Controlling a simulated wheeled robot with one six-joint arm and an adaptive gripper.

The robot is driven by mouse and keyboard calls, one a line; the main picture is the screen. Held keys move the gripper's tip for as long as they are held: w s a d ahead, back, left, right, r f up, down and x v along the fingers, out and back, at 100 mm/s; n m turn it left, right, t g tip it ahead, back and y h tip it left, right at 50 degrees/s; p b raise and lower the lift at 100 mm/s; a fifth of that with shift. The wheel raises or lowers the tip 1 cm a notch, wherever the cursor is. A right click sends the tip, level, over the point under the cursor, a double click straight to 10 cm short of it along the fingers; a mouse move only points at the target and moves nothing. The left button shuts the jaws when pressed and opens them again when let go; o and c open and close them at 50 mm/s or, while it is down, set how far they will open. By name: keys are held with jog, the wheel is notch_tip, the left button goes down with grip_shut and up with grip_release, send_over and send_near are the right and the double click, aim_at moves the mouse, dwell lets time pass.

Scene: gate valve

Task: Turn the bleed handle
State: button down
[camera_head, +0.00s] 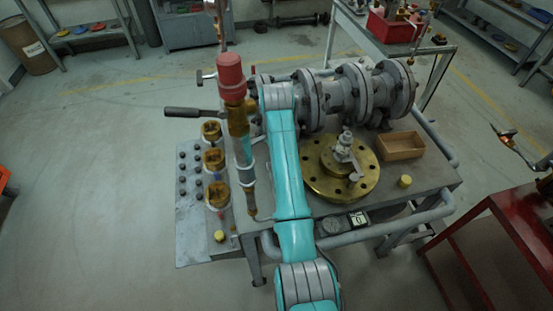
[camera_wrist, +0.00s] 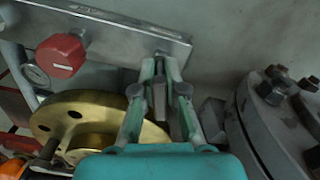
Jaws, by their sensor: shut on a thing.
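My gripper (camera_wrist: 160,82) is in the middle of the wrist view, its two teal and grey fingers closed in on a short grey bar (camera_wrist: 160,102). The bar appears to be the bleed handle; most of it is hidden by the fingers and the gripper body. In the head view my teal arm reaches up to the grey flanged valve body (camera_head: 343,95), and my gripper is hidden there. A dark grey lever (camera_head: 187,112) sticks out to the left behind the red-capped post; I cannot tell whether it is connected to the gripped bar.
A brass disc (camera_wrist: 62,122), a red knob (camera_wrist: 62,55) and a gauge (camera_wrist: 35,74) lie left of my gripper. A bolted flange (camera_wrist: 247,125) is close on its right. A red-capped post (camera_head: 231,78) stands beside my arm. An open box (camera_head: 402,147) sits right on the bench.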

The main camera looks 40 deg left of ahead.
jog(key=shift+m, duration=1.8)
jog(key=c, duration=1.2)
grip_release()
jog(key=shift+c, duration=0.2)
